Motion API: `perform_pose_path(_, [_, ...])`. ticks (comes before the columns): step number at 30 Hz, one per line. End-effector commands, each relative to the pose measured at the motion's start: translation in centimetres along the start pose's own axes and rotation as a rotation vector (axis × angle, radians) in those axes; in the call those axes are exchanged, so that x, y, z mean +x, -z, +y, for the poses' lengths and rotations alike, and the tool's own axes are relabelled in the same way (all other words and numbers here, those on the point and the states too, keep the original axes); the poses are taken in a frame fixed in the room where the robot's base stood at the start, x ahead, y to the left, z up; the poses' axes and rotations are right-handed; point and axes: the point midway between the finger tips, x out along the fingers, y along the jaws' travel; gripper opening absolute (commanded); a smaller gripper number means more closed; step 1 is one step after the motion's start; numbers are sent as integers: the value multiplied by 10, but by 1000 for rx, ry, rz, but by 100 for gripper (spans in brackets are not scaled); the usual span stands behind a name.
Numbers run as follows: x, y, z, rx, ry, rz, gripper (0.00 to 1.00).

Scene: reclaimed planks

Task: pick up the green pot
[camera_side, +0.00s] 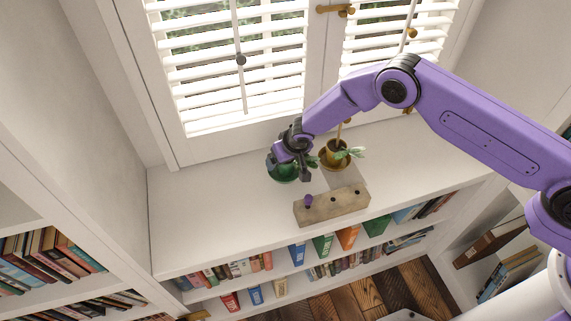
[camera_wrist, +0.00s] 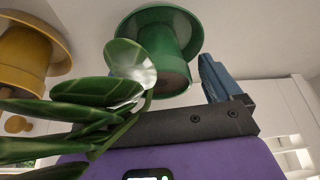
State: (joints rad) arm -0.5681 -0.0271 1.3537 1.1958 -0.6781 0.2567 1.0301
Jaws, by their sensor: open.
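The green pot (camera_side: 283,173) stands on the white shelf top below the window, partly hidden behind my gripper (camera_side: 291,162) in the side view. In the wrist view the green pot (camera_wrist: 170,62) shows at top centre with its wide green saucer, appearing upside down. Green leaves cross the left of that view, close to the camera, and hide part of the jaws. One blue-grey finger (camera_wrist: 220,80) shows just right of the pot. My gripper is open at the pot; I cannot tell whether it touches it.
A yellow pot (camera_side: 336,154) with a plant stands close to the right of the green one. A wooden block (camera_side: 335,206) with holes and a purple knob (camera_side: 308,200) lies in front. The shelf top's left part (camera_side: 205,215) is clear. Window shutters (camera_side: 230,60) rise behind.

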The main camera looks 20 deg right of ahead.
Motion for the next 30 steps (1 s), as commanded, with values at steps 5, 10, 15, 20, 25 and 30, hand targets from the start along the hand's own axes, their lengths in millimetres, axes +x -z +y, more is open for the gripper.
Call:
perform_pose_path(5, [3, 0, 0, 0, 0, 0, 92])
perform_pose_path(10, [3, 0, 0, 0, 0, 0, 82])
perform_pose_path(15, [3, 0, 0, 0, 0, 0, 27])
perform_pose_path(20, [3, 1, -1, 0, 1, 2, 15])
perform_pose_path(25, [0, 3, -1, 0, 2, 3, 15])
perform_pose_path(30, [-18, 11, -1, 0, 3, 5, 15])
